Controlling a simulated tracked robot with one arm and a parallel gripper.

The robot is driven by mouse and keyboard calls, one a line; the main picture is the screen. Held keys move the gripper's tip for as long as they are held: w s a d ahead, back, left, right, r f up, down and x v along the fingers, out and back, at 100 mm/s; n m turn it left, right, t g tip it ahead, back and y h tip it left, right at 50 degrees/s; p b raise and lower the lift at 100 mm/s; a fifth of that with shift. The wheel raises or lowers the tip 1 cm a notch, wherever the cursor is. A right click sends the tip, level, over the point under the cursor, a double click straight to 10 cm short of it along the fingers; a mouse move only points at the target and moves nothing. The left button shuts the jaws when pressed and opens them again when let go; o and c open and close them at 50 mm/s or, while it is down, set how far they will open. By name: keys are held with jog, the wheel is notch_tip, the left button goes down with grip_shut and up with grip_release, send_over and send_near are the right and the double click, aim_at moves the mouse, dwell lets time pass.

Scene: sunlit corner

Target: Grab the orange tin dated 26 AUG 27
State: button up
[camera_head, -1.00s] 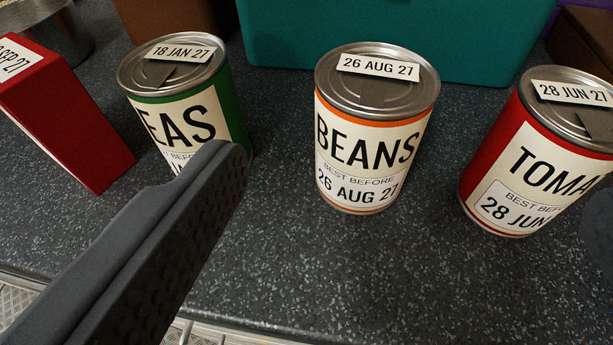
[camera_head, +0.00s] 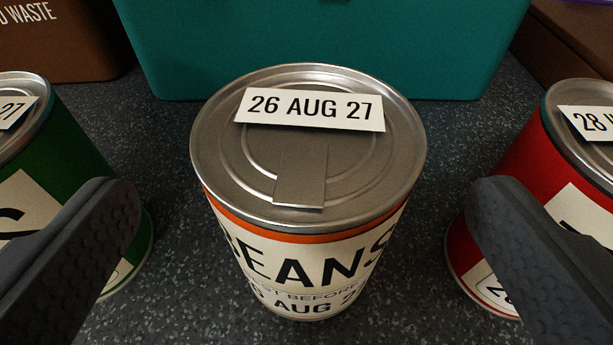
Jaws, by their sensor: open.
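The orange-banded tin (camera_head: 308,195) stands upright on the dark speckled counter in the middle of the view. Its label reads BEANS, and a tag on its silver lid reads 26 AUG 27. My gripper (camera_head: 305,215) is open, with one dark finger to the left of the tin and one to the right. Neither finger touches the tin; there is a gap on each side. The lower part of its label is at a steep angle but still partly legible.
A green tin (camera_head: 80,165) stands at the left, partly behind my left finger. A red tin (camera_head: 520,150) stands at the right, partly behind my right finger. A teal box (camera_head: 320,50) and a brown box marked WASTE (camera_head: 60,50) stand behind. Speckled counter (camera_head: 170,140) shows between the tins.

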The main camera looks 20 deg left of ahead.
aim_at(309, 148)
jog(key=shift+x, duration=2.6)
jog(key=shift+d+r, duration=0.1)
jog(key=shift+r, duration=0.05)
jog(key=c, duration=1.4)
